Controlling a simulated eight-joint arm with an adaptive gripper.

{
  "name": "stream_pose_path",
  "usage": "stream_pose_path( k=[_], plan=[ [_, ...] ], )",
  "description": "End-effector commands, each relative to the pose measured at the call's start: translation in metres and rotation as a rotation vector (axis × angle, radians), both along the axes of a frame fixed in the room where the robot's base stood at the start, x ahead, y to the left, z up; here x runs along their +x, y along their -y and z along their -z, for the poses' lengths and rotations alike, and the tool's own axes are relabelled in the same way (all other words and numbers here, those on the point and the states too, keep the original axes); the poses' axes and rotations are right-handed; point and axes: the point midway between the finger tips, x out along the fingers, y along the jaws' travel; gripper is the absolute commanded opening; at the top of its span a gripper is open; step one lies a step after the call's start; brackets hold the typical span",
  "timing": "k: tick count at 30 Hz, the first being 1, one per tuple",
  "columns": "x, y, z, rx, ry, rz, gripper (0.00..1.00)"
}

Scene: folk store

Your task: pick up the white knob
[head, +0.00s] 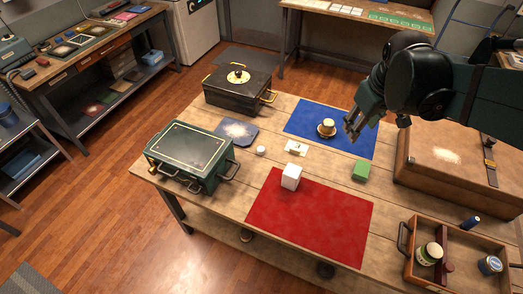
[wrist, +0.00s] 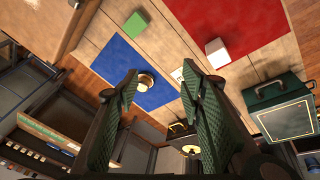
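A small round white piece, which looks like the white knob (head: 261,150), lies on the bare wood of the table (head: 225,176). In the head view it is between the green metal case and a small white card (head: 296,148). I cannot make it out in the wrist view, where a finger may hide it. My gripper (head: 354,124) is open and empty, above the blue mat and to the right of the knob. In the wrist view its two fingers (wrist: 160,75) stand wide apart.
A round cream-topped pot (head: 327,133) stands on the blue mat (head: 301,120). A white cube (head: 291,177) stands by the red mat (head: 310,220). The green case (head: 190,152), black box (head: 236,92), green block (head: 361,171), brown case (head: 462,165) and wooden tray (head: 410,258) surround them.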

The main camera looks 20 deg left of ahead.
Motion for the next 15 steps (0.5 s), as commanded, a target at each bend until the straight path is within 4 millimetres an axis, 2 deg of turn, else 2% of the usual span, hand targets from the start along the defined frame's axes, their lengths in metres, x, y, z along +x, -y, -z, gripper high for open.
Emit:
stream_pose_path(
  k=[15],
  plan=[
    [0.047,-0.096,0.046,-0.094,-0.081,-0.257,0.39]
  ],
)
